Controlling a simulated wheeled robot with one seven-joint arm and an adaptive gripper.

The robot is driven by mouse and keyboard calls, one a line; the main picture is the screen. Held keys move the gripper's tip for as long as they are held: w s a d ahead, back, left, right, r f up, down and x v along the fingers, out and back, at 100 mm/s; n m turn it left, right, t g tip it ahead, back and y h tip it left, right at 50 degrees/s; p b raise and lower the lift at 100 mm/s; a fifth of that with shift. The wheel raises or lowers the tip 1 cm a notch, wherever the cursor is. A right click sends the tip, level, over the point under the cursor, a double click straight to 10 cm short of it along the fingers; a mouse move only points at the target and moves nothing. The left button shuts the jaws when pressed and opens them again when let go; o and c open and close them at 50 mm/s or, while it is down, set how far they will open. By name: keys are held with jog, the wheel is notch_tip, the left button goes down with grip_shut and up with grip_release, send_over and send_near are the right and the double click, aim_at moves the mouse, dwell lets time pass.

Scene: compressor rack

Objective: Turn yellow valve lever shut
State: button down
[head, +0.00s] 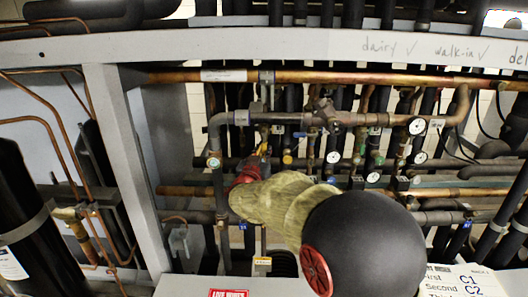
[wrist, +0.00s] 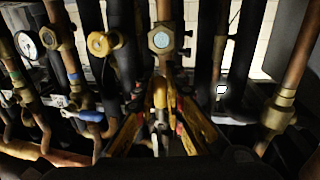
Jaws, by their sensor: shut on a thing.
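The yellow valve lever (wrist: 159,93) stands in the middle of the wrist view, below a brass valve body with a hexagonal end (wrist: 161,40) on a vertical copper pipe. My gripper (wrist: 161,118) has its yellow and black fingers on either side of the lever and is shut on it. In the head view my gripper (head: 259,157) reaches into the pipework left of centre. My olive-sleeved arm hides much of the area behind it, and the lever cannot be clearly told from the fingers there.
A valve with a yellow round part (wrist: 98,44) and a blue-handled valve (wrist: 88,115) stand to the left in the wrist view. A copper pipe with a brass fitting (wrist: 279,110) stands to the right. A white beam (head: 290,45) crosses above the rack. Pipes crowd closely around my gripper.

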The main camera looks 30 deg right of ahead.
jog(key=shift+a, duration=0.1)
dwell(0.4)
jog(key=w+a+r+m+y+b, duration=0.2)
jog(key=w+a+r+m+y, duration=0.1)
jog(key=m, duration=1.2)
jog(key=shift+a+r+m+y, duration=0.45)
jog(key=shift+a+r, duration=0.45)
jog(key=shift+r, duration=0.5)
jog(key=c, duration=1.9)
grip_release()
jog(key=shift+r, duration=0.1)
